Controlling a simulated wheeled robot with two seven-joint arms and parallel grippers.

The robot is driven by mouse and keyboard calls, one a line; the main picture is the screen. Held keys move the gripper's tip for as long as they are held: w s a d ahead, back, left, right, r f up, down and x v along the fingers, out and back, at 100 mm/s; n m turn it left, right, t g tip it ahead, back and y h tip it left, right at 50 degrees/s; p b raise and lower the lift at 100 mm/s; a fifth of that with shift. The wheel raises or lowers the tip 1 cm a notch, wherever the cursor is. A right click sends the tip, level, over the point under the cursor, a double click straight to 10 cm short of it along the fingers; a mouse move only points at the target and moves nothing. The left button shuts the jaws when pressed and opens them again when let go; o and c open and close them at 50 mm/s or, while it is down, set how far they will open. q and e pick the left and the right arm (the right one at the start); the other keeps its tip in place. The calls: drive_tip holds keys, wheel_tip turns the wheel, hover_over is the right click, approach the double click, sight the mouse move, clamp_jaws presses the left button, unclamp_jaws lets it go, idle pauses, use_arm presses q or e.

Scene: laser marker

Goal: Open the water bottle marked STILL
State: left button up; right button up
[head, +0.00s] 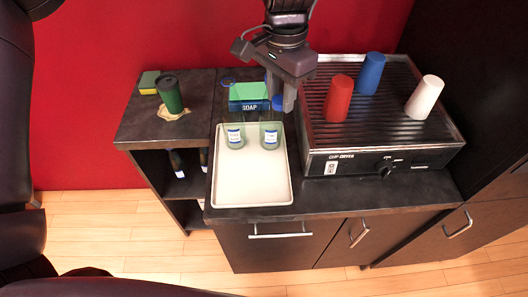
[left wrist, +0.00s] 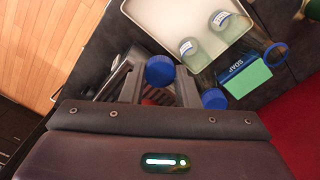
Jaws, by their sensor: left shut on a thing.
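Two clear bottles with blue-and-white labels, a left one (head: 235,136) and a right one (head: 269,135), stand on the pale tray (head: 249,196). No caps show on them, and the label words are too small to read. They also show in the left wrist view, one nearer (left wrist: 189,49) and one farther (left wrist: 223,22). My left gripper (head: 284,98) is above the counter behind the tray, right of the soap box. In the left wrist view it is shut on a blue cap (left wrist: 160,70). Another blue cap (left wrist: 214,98) is beside the soap box. My right gripper is not in view.
The soap box (head: 248,95) with a green top stands behind the tray. A cup dryer (head: 370,150) with red (head: 339,98), blue (head: 371,74) and white (head: 424,97) cups is at right. A dark green cup (head: 171,95) and a sponge (head: 149,82) are at left. The tray's front is clear.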

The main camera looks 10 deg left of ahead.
use_arm(q)
drive_tip(key=n+p, duration=0.1)
drive_tip(key=p, duration=0.4)
hover_over(251, 170)
wheel_tip(251, 170, down, 3)
wheel_tip(251, 170, down, 16)
drive_tip(key=shift+s+f+b, duration=0.1)
drive_tip(key=shift+b, duration=0.55)
drive_tip(key=shift+f+b, duration=0.45)
drive_tip(key=shift+f, duration=1.65)
drive_tip(key=o, duration=1.1)
drive_tip(key=shift+f, duration=0.1)
wheel_tip(251, 170, up, 12)
drive_tip(key=shift+r+p, duration=0.15)
drive_tip(key=shift+p, duration=0.4)
